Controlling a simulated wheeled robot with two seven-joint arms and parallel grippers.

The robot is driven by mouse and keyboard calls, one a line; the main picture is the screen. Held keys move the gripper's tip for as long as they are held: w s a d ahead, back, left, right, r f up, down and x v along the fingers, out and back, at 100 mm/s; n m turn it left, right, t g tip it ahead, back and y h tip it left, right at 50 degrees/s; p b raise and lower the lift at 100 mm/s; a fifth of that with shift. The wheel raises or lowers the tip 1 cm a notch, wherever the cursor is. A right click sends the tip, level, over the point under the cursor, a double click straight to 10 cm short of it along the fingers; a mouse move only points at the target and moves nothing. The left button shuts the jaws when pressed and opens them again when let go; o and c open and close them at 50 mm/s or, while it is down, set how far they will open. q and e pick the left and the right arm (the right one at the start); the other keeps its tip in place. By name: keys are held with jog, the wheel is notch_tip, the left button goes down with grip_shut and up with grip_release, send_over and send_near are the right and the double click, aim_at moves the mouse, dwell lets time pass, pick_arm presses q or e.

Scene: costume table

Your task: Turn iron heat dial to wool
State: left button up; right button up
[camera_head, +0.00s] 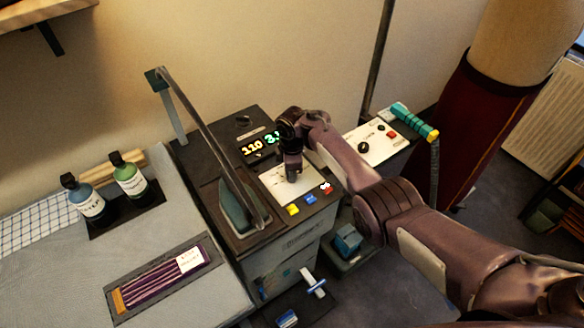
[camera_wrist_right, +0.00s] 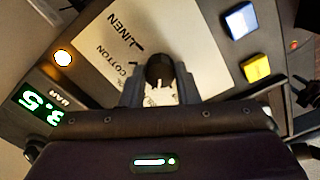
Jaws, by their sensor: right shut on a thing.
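My right gripper (camera_head: 292,176) reaches down onto the light dial plate on top of the iron station (camera_head: 285,245). In the right wrist view my right gripper (camera_wrist_right: 160,85) has its fingers on both sides of a black round heat dial (camera_wrist_right: 160,70), shut on it. The dial's white mark points toward the bottom of that view. The dial plate (camera_wrist_right: 110,40) shows the words LINEN and COTTON; the lettering below is partly hidden by the gripper. The iron (camera_head: 236,208) stands on its pad at the left of the station. My left gripper is not in view.
Green displays (camera_head: 252,147) sit behind the dial plate; yellow (camera_head: 292,209), blue (camera_head: 310,199) and red (camera_head: 327,188) buttons sit in front. A second white panel (camera_head: 370,143) with a teal-handled tool (camera_head: 414,121) stands to the right. Two bottles (camera_head: 130,180) stand on the left table.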

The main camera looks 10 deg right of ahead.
jog(key=m+p, duration=0.1)
jog(key=m, duration=0.3)
jog(key=shift+r+m, duration=0.1)
jog(key=shift+m, duration=0.2)
jog(key=m, duration=0.5)
jog(key=shift+p, duration=0.35)
jog(key=shift+m, duration=0.3)
jog(key=o, duration=1)
jog(key=shift+c, duration=0.2)
jog(key=shift+a+r, duration=0.1)
jog(key=shift+r, duration=3.75)
jog(key=shift+f, duration=0.1)
